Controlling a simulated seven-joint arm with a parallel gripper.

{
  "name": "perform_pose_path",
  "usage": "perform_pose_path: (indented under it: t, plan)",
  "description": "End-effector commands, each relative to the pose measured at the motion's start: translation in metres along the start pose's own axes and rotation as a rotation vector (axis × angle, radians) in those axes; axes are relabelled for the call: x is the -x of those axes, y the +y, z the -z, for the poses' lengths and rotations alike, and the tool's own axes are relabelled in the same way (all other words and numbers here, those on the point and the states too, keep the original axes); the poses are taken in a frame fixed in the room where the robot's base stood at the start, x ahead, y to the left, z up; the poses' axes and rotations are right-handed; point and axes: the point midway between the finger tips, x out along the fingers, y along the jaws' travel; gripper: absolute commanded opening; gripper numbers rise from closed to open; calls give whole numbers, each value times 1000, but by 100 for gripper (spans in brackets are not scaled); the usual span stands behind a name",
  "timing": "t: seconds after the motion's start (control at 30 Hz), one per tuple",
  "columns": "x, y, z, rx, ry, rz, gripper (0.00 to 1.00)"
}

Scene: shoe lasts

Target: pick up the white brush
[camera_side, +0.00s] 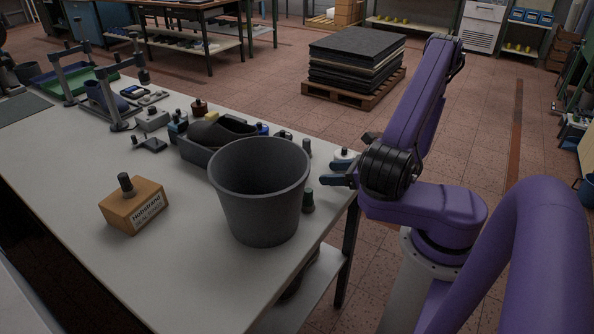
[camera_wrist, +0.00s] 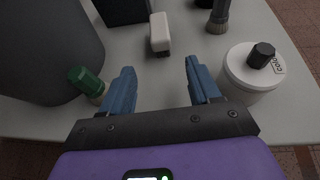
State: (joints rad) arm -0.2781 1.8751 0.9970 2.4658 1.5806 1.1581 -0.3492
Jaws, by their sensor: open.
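The white brush (camera_wrist: 160,34) is a small white block lying on the table in the wrist view, at the top middle, just beyond my fingertips. I cannot make it out in the side view, where the bucket likely hides it. My gripper (camera_wrist: 159,68) has its two blue fingers spread, with only bare table between them. The brush lies ahead of the gap, roughly in line with it, and does not touch the fingers. In the side view my gripper (camera_side: 336,174) is at the table's right edge, right of the bucket.
A big dark grey bucket (camera_side: 258,205) stands left of my gripper. A green-capped bottle (camera_wrist: 88,85) is close by the left finger. A white round tin (camera_wrist: 250,77) with a black knob is close on the right. A grey bottle (camera_wrist: 218,17) and a dark box (camera_wrist: 121,9) stand beyond.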

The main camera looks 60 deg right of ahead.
Motion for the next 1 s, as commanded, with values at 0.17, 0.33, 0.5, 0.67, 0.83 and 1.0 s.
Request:
perform_pose_path:
  t: [0.17,0.33,0.5,0.67,0.83,1.0]
  plan:
    - [-24,1,0,1,0,-4,62]
    - [-32,0,0,1,-1,-1,62]
    - [-51,0,-2,5,-1,-5,62]
    - [-72,-2,-3,2,-1,-4,62]
    - [-83,-3,-3,0,-1,0,62]
    - [-83,-3,-3,-1,-1,1,62]
